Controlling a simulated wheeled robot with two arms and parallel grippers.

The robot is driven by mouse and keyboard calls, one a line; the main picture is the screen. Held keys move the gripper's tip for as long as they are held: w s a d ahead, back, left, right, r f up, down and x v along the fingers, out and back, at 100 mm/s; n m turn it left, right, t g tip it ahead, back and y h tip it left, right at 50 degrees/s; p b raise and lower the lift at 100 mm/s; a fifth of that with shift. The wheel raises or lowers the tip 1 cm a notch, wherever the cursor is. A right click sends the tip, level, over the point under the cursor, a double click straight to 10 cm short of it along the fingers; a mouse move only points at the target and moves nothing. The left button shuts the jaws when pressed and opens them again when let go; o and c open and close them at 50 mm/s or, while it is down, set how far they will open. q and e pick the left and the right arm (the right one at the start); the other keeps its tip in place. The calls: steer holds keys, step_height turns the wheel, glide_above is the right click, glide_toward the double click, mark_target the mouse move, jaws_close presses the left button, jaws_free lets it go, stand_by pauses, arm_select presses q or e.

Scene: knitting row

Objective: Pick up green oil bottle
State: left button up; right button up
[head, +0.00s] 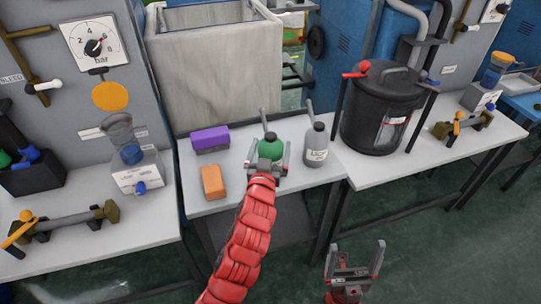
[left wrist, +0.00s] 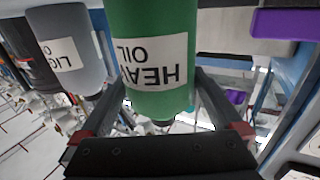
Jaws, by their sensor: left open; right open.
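The green oil bottle (head: 271,146) stands upright on the middle table, with a thin spout pointing up. In the left wrist view the bottle (left wrist: 150,45) is large and upside down, with a white label reading HEAVY OIL partly visible. My left gripper (head: 268,160) is open at the near side of the bottle, with one finger on each side of it. I cannot tell whether the fingers touch it. My right gripper (head: 355,262) is open and empty, low in front of the tables.
A grey oil bottle (head: 316,146) stands close on the right of the green one; it also shows in the left wrist view (left wrist: 70,45). A purple block (head: 210,139) and an orange block (head: 213,182) lie to the left. A black tank (head: 378,108) stands further right.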

mark_target(270, 139)
arm_select(q)
steer(key=c, duration=1.4)
steer(key=shift+r, duration=0.1)
steer(key=shift+r, duration=0.25)
steer(key=r, duration=0.3)
steer(key=shift+s, duration=0.2)
steer(key=s+a+r+p, duration=0.1)
steer(key=s+a+p, duration=0.2)
steer(key=s+p, duration=0.5)
steer(key=s, duration=0.7)
steer(key=shift+s+r, duration=0.15)
steer(key=shift+s, duration=0.05)
